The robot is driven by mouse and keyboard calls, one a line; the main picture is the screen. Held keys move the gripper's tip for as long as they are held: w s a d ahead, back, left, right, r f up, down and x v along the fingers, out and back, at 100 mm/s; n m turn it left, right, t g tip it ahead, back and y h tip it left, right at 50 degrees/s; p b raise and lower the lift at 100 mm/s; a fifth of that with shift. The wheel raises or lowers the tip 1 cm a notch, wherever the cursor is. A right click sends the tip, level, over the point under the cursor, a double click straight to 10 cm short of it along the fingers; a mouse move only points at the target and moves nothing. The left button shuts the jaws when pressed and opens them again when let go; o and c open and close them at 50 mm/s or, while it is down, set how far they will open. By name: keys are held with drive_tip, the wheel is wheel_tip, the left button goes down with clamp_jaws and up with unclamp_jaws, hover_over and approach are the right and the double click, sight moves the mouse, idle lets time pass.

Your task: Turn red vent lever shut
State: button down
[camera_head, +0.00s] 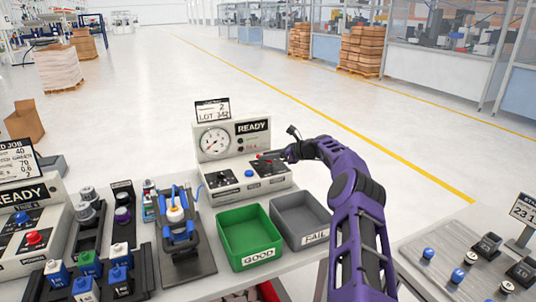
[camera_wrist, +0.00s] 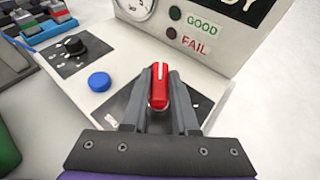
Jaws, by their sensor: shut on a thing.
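The red vent lever (camera_wrist: 159,84) sits on a dark plate on the sloped face of the test station. In the wrist view my gripper (camera_wrist: 158,98) has its two grey fingers on either side of the lever, shut on it. The lever points away from the gripper, toward the gauge panel. In the head view my gripper (camera_head: 283,155) is at the right side of the READY station (camera_head: 236,185), and the lever shows only as a small red spot beside it.
A blue button (camera_wrist: 99,81) and a black knob (camera_wrist: 74,46) are left of the lever. The upright panel with gauge (camera_head: 215,141) rises behind. A green GOOD bin (camera_head: 248,262) and a grey FAIL bin (camera_head: 316,238) stand in front of the station.

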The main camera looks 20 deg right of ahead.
idle(0.7)
drive_tip(key=c, duration=0.7)
unclamp_jaws()
drive_tip(key=v, duration=1.7)
drive_tip(key=shift+d, duration=0.25)
